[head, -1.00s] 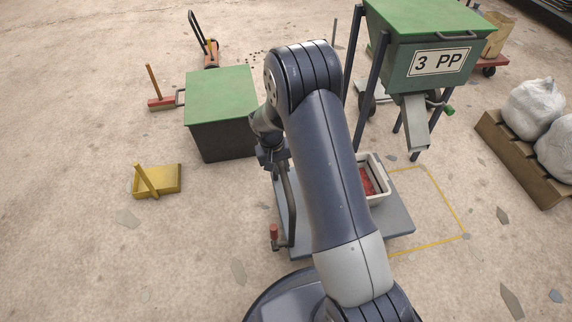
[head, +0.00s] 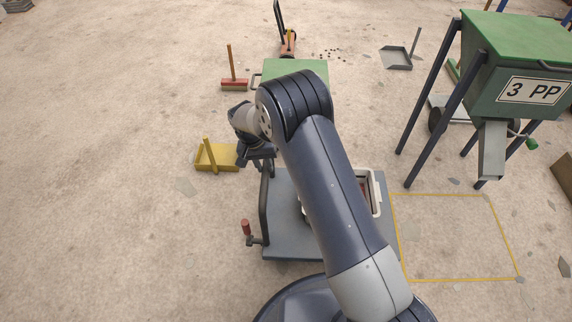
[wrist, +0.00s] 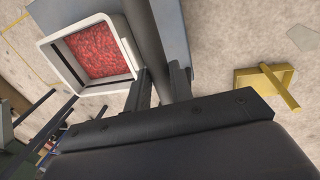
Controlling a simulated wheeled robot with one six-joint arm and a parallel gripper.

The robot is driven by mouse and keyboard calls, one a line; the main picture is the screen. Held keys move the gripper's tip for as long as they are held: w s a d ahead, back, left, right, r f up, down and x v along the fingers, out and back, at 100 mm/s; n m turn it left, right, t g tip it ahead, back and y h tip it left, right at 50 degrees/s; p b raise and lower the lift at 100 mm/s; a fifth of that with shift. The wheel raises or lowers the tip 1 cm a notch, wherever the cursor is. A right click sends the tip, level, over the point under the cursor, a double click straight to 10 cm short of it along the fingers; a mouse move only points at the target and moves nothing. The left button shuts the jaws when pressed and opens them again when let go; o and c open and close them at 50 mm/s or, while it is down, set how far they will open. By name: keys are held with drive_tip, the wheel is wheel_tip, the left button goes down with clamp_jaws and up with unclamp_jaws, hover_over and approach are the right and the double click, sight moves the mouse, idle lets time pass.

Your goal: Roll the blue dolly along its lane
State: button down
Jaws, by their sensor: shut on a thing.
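The blue-grey dolly (head: 288,225) stands on the floor beneath my arm, with its dark handle on its left side. The handle bar also shows in the wrist view (wrist: 165,40). A white tub (head: 377,192) of red pieces rides on the dolly; it shows clearly in the wrist view (wrist: 53,58). My gripper (head: 262,152) is shut on the handle bar, its fingers on either side of it (wrist: 161,88). My arm hides part of the deck and tub. The yellow floor outline (head: 440,195) lies just right of the dolly.
A yellow dustpan-like tray (head: 218,162) lies left of the handle. A green-topped bin (head: 297,70) and a red broom (head: 234,84) stand behind. The green hopper (head: 530,90) on dark legs stands at right. The left floor is mostly clear.

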drive_tip(key=shift+a, duration=2.3)
drive_tip(key=c, duration=1.3)
unclamp_jaws()
drive_tip(key=shift+a, duration=0.15)
drive_tip(key=shift+o, duration=0.2)
wheel_tip(320, 180, up, 11)
drive_tip(key=a+p, duration=0.2)
drive_tip(key=p, duration=0.1)
drive_tip(key=shift+f, duration=0.15)
